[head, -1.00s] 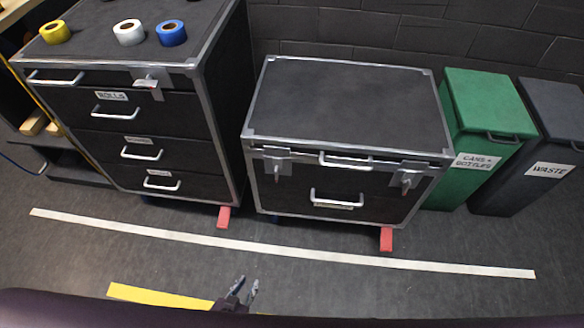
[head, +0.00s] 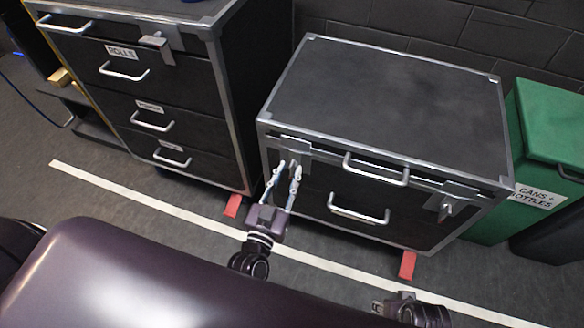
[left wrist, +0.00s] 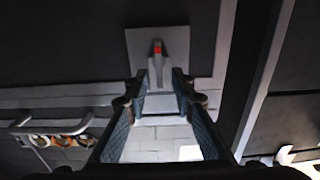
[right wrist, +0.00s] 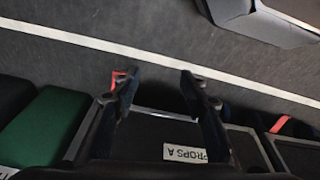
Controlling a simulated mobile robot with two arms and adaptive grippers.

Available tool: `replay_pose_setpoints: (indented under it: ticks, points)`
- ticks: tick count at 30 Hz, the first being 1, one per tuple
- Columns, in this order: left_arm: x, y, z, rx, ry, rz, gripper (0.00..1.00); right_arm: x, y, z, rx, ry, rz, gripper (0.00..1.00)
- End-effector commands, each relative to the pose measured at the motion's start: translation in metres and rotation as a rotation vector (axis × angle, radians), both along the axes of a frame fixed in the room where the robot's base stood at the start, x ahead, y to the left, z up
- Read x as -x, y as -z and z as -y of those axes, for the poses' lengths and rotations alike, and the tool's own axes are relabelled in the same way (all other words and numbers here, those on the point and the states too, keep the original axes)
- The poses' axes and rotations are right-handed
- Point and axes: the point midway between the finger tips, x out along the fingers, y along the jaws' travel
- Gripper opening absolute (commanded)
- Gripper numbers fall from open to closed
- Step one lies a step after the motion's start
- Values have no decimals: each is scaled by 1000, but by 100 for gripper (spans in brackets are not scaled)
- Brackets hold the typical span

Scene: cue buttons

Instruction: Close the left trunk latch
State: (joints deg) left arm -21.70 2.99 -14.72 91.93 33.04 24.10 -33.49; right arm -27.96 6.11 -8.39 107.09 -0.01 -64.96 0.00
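The trunk (head: 390,95) is a black case with silver edges and a closed lid. Its left latch (head: 296,147) is a grey plate with a small lever at the front left, partly covered by my left gripper. In the left wrist view the latch lever (left wrist: 157,66) has a red mark and lies between the fingertips. My left gripper (head: 282,175) is open, with a finger on either side of the lever; I cannot tell whether they touch it. The right latch (head: 448,206) is on the trunk's front right. My right gripper (right wrist: 160,82) is open and empty, low before the trunk.
A black drawer cabinet (head: 195,120) stands left of the trunk, with a gap between. A green bin (head: 545,135) stands to the right. The trunk has a front handle (head: 376,170) and a drawer handle (head: 357,211). Red blocks (head: 407,265) jut out at floor level. A white line (head: 140,200) crosses the floor.

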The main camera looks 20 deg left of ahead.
Motion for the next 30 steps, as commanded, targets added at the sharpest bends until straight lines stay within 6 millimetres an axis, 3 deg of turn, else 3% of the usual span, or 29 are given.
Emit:
replay_pose_setpoints:
  ticks: [6, 14, 21, 30]
  points:
    - [-20, 1, 1, -1, 0, -1, 23, -3, -9, 0, -1, 1, 7, 40]
    - [-21, 1, 1, -1, 1, -2, 23, -2, -10, 0, 0, 1, 5, 40]
    - [-21, 1, 1, 0, 1, -2, 0, -3, -10, 0, 0, 1, 6, 40]
    - [-21, 1, 1, 5, 1, -3, 0, -3, -10, 0, -2, 1, 8, 40]
